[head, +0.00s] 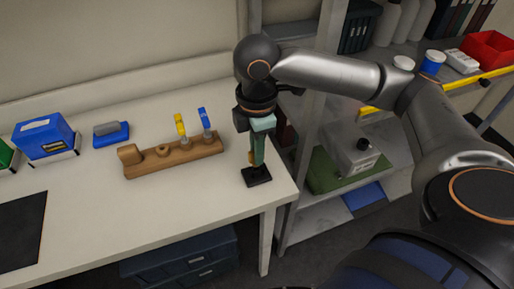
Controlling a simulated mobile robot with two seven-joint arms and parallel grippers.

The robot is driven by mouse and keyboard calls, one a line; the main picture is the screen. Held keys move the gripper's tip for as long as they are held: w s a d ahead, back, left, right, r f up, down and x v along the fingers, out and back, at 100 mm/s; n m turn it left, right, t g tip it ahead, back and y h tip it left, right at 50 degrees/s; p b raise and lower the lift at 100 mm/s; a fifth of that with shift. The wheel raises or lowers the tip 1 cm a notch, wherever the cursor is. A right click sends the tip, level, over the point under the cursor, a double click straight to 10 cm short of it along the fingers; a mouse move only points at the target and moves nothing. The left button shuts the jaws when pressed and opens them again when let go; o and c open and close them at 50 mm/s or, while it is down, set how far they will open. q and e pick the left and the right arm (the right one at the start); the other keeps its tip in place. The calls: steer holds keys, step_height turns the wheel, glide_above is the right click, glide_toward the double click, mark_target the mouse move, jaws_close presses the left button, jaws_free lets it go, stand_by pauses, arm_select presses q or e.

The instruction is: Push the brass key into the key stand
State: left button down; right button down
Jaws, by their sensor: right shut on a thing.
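My right gripper (256,151) reaches down from above at the right end of the white table, with its green fingers pointing down. It is shut on the brass key (251,158), of which only a small yellow-gold part shows beside the fingers. Directly below is a small black block, which looks like the key stand (257,177), near the table's right front corner. The fingers hide the key's lower end and the stand's top, so I cannot tell how far the key is in. My left gripper is not in view.
A wooden rack (175,157) with yellow-handled and blue-handled tools stands left of the gripper. A blue box (44,138), a small blue item (111,134) and a dark mat (20,230) lie further left. Metal shelves (320,130) stand close on the right. The table's front middle is clear.

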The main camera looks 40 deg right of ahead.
steer(key=shift+f, duration=0.55)
stand_by(0.4)
steer(key=shift+f+p, duration=0.65)
steer(key=shift+p, duration=0.25)
stand_by(0.8)
steer(key=c, duration=0.8)
jaws_free()
steer(key=shift+r, duration=0.1)
step_height(320, 180, up, 12)
steer(key=shift+r+p, duration=0.15)
steer(key=shift+p, duration=0.75)
